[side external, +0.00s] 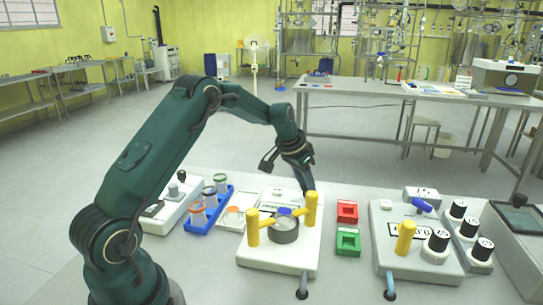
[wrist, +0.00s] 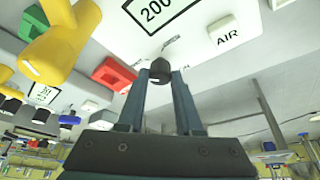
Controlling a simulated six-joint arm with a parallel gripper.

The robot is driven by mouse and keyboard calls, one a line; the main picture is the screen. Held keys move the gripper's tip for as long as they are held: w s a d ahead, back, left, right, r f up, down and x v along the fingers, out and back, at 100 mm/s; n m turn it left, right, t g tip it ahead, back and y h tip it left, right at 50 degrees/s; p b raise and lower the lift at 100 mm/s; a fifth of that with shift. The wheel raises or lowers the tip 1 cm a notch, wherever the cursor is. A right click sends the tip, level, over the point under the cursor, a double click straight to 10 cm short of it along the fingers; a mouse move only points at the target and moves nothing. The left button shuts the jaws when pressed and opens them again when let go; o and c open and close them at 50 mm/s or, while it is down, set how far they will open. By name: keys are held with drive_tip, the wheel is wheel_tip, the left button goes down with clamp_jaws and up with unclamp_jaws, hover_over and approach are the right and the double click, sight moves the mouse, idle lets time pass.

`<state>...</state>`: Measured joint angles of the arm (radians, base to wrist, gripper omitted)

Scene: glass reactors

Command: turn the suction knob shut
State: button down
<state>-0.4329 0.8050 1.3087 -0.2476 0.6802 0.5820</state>
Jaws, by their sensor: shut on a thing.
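A small dark knob (wrist: 160,70), seemingly the suction knob, sits between the two fingertips of my gripper (wrist: 160,78) in the wrist view. The fingers are closed on its sides. The knob is at the white device's panel, by a framed "200" display (wrist: 155,12) and a button marked "AIR" (wrist: 224,30). In the side view my gripper (side external: 308,187) reaches down at the back right of the white device (side external: 280,260), behind a yellow post (side external: 311,208). The knob is hidden there. How far it is turned cannot be told.
A second yellow post (side external: 253,230) and a dark round holder (side external: 285,234) stand on the device. A red block (side external: 347,206) and a green block (side external: 348,237) lie to its right. A blue rack (side external: 196,225) of jars is to its left.

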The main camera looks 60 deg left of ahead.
sight(299, 203)
drive_tip(key=c, duration=0.6)
unclamp_jaws()
drive_tip(key=shift+r, duration=0.15)
drive_tip(key=shift+v, duration=2.45)
